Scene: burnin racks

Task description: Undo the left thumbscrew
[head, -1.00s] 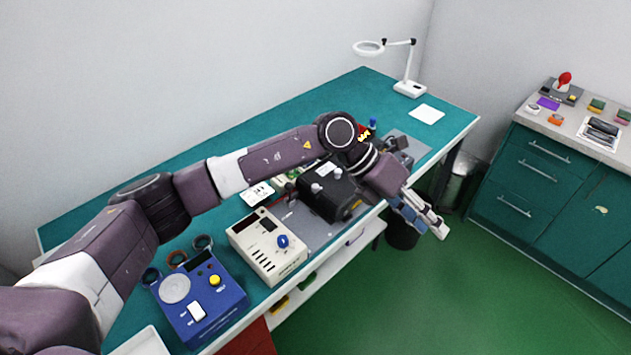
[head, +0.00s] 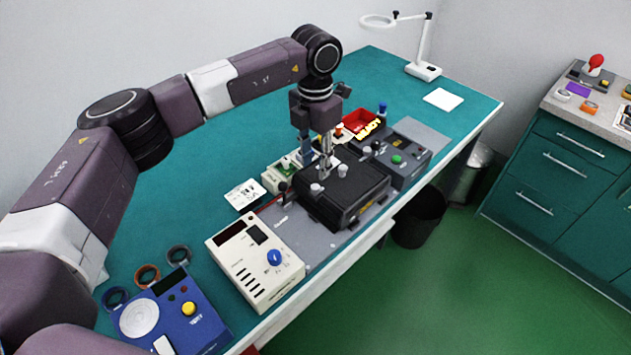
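A black box-shaped fixture (head: 345,200) sits on a grey plate on the bench, with two pale thumbscrews on top. The left thumbscrew (head: 316,188) is at the near left of the lid, and the other thumbscrew (head: 342,171) is farther right. My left gripper (head: 325,174) points straight down over the fixture, its fingertips close to the left thumbscrew and apparently just behind it. The fingers look close together, but I cannot tell whether there is a gap or contact. My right gripper is not in view.
A cream meter box (head: 255,260) and a blue control box (head: 175,315) stand to the near left. A grey box with a green button (head: 400,158) stands right of the fixture, with a red bin (head: 360,121) behind. The far-left benchtop is clear.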

